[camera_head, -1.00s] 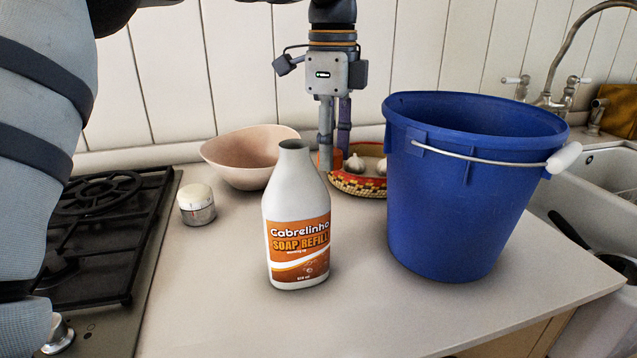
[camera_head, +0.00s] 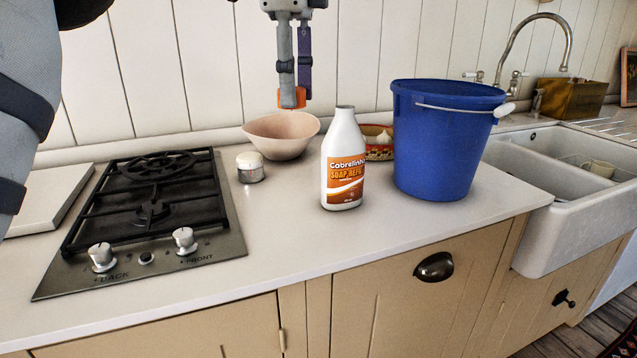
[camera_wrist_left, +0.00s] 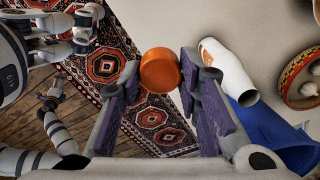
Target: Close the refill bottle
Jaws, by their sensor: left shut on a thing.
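The white refill bottle (camera_head: 343,140), with an orange soap refill label, stands upright on the counter in the head view. Its narrow neck is bare at the top. The bottle also shows in the left wrist view (camera_wrist_left: 228,70), to the right of the fingers. My left gripper (camera_head: 293,88) is shut on an orange cap (camera_head: 292,98), which shows between its fingertips in the left wrist view (camera_wrist_left: 160,71). The gripper points down in the air, above and to the left of the bottle, apart from it. My right gripper cannot be made out.
A blue bucket (camera_head: 446,150) stands right of the bottle. A pink bowl (camera_head: 282,138), a small white-lidded jar (camera_head: 250,168) and a patterned basket (camera_head: 377,152) are nearby. A gas hob (camera_head: 150,205) is at left and a white sink (camera_head: 560,200) at right. The counter in front is clear.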

